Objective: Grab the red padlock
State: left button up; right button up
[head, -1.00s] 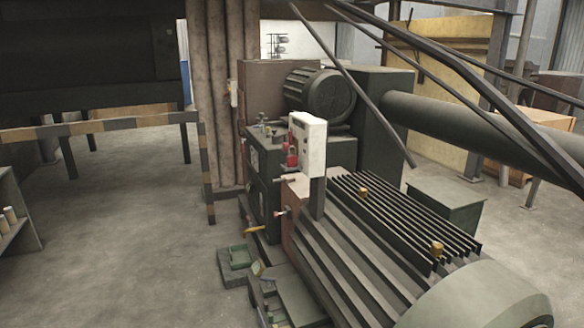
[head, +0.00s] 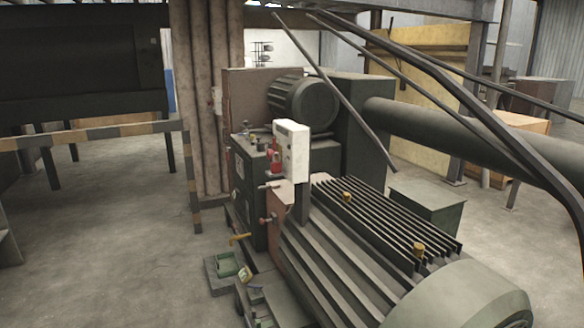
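A small red item that looks like the red padlock (head: 274,162) is on the left side of a white box (head: 293,150), which stands upright at the end of the large ribbed motor. It is small in the view, so its shape and how it is attached cannot be made out. Neither of my grippers shows in the head view.
The ribbed motor (head: 335,265) fills the lower right. Dark bars and a thick pipe (head: 450,128) cross the right. A striped barrier (head: 100,133) stands at left. Green trays (head: 226,264) lie low beside the machine. Open concrete floor (head: 110,240) lies at left.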

aim_at(276, 167)
jog(key=z, duration=2.6)
jog(key=k+j, duration=0.15)
jog(key=j, duration=0.4)
jog(key=k+j, duration=0.2)
jog(key=j, duration=0.35)
jog(key=k+j, duration=0.15)
jog(key=j, duration=0.4)
jog(key=k+j, duration=0.2)
jog(key=j, duration=0.35)
jog(key=k+j, duration=0.15)
jog(key=j, duration=0.35)
jog(key=k+j, duration=0.2)
jog(key=j, duration=0.35)
jog(key=k+j, duration=0.15)
jog(key=j, duration=0.4)
jog(key=k+j, duration=0.2)
jog(key=j, duration=0.35)
